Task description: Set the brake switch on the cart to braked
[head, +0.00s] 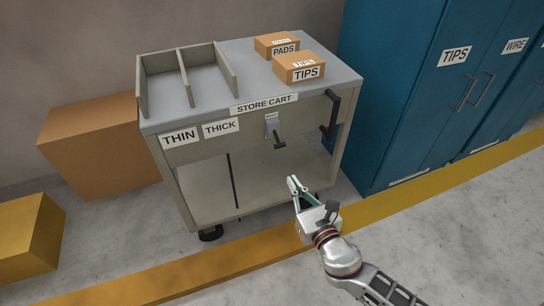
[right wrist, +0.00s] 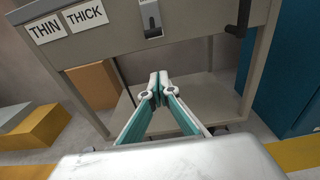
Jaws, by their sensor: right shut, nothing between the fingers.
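The store cart (head: 190,208) stands in the middle of the head view. On its front, below the STORE CART label, is a small light plate with a dark lever, the likely brake switch (head: 274,130); its small label is too small to read. In the head view the lever sticks out and down. The switch plate also shows at the top of the right wrist view (right wrist: 151,18), cut by the frame edge. My right gripper (head: 293,184) is shut and empty, in front of and below the switch, apart from it. My left gripper is out of view.
A dark handle (head: 330,115) sticks out at the cart's right front corner. PADS (head: 277,44) and TIPS (head: 299,68) boxes and an open divided tray sit on top. Blue cabinets (head: 420,110) stand right, brown (head: 100,150) and yellow (head: 28,238) boxes left. Floor in front is clear.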

